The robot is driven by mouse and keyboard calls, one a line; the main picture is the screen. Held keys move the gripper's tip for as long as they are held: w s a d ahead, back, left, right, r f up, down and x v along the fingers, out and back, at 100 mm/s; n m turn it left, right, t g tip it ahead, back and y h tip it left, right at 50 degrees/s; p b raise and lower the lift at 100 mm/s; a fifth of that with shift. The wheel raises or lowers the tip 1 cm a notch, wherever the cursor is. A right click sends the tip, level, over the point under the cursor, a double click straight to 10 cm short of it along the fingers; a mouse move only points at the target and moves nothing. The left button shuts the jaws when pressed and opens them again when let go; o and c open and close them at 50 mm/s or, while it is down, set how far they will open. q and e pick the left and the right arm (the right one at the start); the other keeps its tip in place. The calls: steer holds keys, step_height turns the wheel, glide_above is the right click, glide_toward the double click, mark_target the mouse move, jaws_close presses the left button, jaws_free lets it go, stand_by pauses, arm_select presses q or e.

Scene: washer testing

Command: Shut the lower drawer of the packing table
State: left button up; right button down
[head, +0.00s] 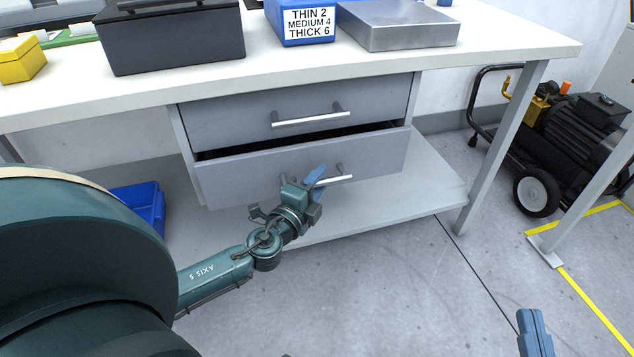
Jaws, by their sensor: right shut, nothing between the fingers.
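The packing table's lower drawer (245,172) stands partly out, with a dark gap showing above its grey front. Its silver bar handle (338,180) is partly hidden by my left gripper. My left gripper (317,176) is at the drawer front, overlapping the left part of the handle. Its blue fingers are seen nearly end-on, so I cannot tell whether they are open or touching the handle. The upper drawer (232,114) above it looks shut. My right gripper (534,333) is shut and empty at the bottom right, away from the table.
The white tabletop (500,45) holds a dark box (175,42), a labelled blue bin (305,25), a metal block (398,25) and a yellow box (22,62). A blue bin (150,205) is on the lower shelf (425,190). A wheeled machine (570,130) stands right. Floor in front is clear.

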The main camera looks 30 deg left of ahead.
mark_target(311, 169)
arm_select(q)
jaws_close()
stand_by(0.3)
steer(key=w+a, duration=0.1)
steer(key=w+a+b, duration=0.1)
steer(key=a, duration=0.1)
steer(key=shift+w+a, duration=0.2)
steer(key=shift+w, duration=0.15)
steer(key=shift+o, duration=0.3)
jaws_free()
steer(key=shift+w+d, duration=0.1)
arm_select(e)
steer(key=shift+a, duration=0.15)
